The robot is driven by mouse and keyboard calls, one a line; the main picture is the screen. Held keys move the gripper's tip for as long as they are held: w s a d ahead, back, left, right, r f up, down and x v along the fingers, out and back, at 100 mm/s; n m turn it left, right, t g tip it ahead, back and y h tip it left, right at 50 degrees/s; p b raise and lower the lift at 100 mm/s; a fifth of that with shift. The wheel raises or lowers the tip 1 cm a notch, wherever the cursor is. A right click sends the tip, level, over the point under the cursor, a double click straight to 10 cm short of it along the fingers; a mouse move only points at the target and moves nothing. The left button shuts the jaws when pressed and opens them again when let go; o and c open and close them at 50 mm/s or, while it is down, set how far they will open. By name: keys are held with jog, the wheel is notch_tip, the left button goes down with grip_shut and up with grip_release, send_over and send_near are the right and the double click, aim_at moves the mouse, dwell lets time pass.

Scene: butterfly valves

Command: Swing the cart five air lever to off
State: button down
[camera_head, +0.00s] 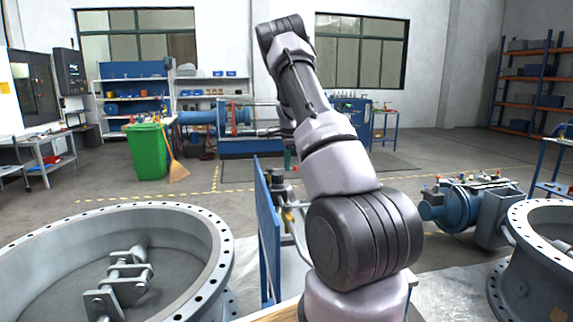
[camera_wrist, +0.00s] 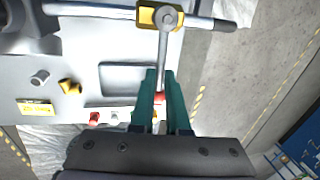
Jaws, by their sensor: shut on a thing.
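In the wrist view a grey lever (camera_wrist: 163,55) runs down from a round pivot (camera_wrist: 166,17) on a yellow valve body (camera_wrist: 146,15). The valve sits on a horizontal metal pipe (camera_wrist: 95,10). My gripper (camera_wrist: 166,75) has green fingers on either side of the lever's lower part and is shut on it. A red patch (camera_wrist: 159,97) shows between the fingers; the rest of the lever's end is partly hidden. In the head view my arm hides the gripper and the lever; a cart with a blue panel (camera_head: 267,230) shows left of my arm.
The grey cart top (camera_wrist: 75,70) holds a recessed tray, a yellow label (camera_wrist: 35,107) and small yellow and red parts. Large flanged valve rings stand at left (camera_head: 215,240) and right (camera_head: 520,235) in the head view. Open floor lies beyond, with a green bin (camera_head: 147,152).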

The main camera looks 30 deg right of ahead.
jog(key=shift+s, duration=0.1)
dwell(0.5)
jog(key=c, duration=0.9)
grip_release()
jog(key=r, duration=0.3)
jog(key=s+r, duration=0.1)
jog(key=r, duration=0.3)
jog(key=s+r, duration=0.1)
jog(key=r, duration=0.2)
jog(key=shift+a+r, duration=0.35)
